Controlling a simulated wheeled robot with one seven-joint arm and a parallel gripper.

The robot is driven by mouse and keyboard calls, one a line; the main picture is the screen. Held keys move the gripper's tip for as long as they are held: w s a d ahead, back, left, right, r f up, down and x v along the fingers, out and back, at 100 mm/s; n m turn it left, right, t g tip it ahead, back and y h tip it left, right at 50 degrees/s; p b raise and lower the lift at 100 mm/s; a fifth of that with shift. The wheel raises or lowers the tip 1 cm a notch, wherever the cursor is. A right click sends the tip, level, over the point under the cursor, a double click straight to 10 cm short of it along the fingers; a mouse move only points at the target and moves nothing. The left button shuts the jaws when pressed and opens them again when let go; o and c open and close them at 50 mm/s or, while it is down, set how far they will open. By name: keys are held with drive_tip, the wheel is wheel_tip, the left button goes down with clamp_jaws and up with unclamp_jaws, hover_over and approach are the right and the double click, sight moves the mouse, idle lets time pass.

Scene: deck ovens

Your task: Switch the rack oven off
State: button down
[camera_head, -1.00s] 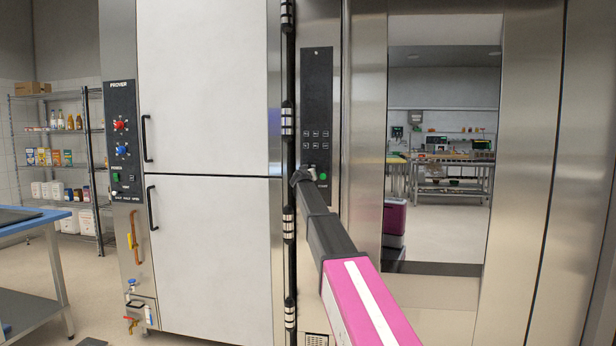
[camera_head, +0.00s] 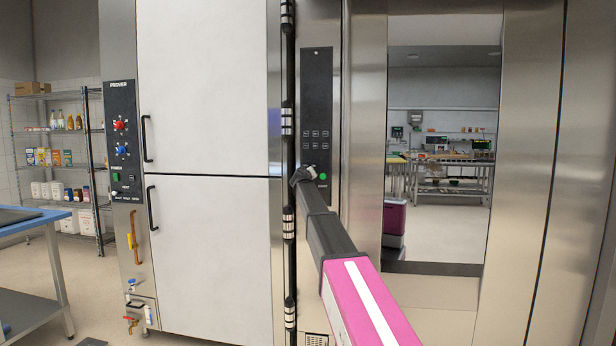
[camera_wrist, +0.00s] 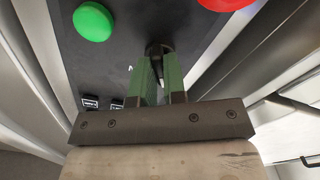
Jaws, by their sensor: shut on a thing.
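The rack oven's black control panel (camera_head: 317,95) is a tall strip on the steel front, left of the glass door. It has rows of small buttons and a green round button (camera_head: 323,176) near its lower end. The green button also shows in the wrist view (camera_wrist: 94,22), with a red button (camera_wrist: 225,3) cut by the top edge. My gripper (camera_head: 303,175) is at the panel's lower part. In the wrist view my gripper (camera_wrist: 160,68) has its green fingers shut on a small dark knob (camera_wrist: 158,48) between these buttons. The knob's setting is mostly hidden.
A white prover (camera_head: 205,90) with its own control panel (camera_head: 122,140) stands on the left. The oven's glass door (camera_head: 440,150) is right of the panel and reflects the room. A blue-edged table (camera_head: 35,222) and a shelf rack (camera_head: 60,150) are at far left.

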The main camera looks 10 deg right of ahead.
drive_tip(key=c, duration=1.2)
unclamp_jaws()
drive_tip(key=shift+s, duration=0.15)
drive_tip(key=v, duration=1)
drive_tip(key=shift+s+a, duration=0.15)
drive_tip(key=shift+s, duration=0.15)
drive_tip(key=s+d+f+m+g, duration=0.1)
drive_tip(key=s+d+f+g, duration=0.15)
drive_tip(key=s+f, duration=0.6)
drive_tip(key=s+d+f+m+g, duration=0.1)
drive_tip(key=s+d+f+g, duration=0.2)
drive_tip(key=f, duration=1.1)
drive_tip(key=s+d+f+g, duration=0.1)
drive_tip(key=s+f+g, duration=0.2)
drive_tip(key=s+f, duration=0.65)
drive_tip(key=s+a+f+g+y, duration=0.1)
drive_tip(key=s+f+g+y, duration=0.1)
drive_tip(key=s+f, duration=0.5)
drive_tip(key=s+a+f+g+y, duration=0.1)
drive_tip(key=s+f+g, duration=0.2)
drive_tip(key=s+f, duration=0.5)
drive_tip(key=s+a+f+g+y, duration=0.1)
drive_tip(key=s+f+g+y, duration=0.1)
drive_tip(key=s+f, duration=0.5)
drive_tip(key=shift+s+f+m+g+y, duration=0.15)
drive_tip(key=shift+s+g, duration=0.3)
drive_tip(key=shift+s, duration=0.4)
drive_tip(key=shift+s+f+m+g+y, duration=0.15)
drive_tip(key=shift+s+g, duration=0.25)
drive_tip(key=shift+s, duration=0.5)
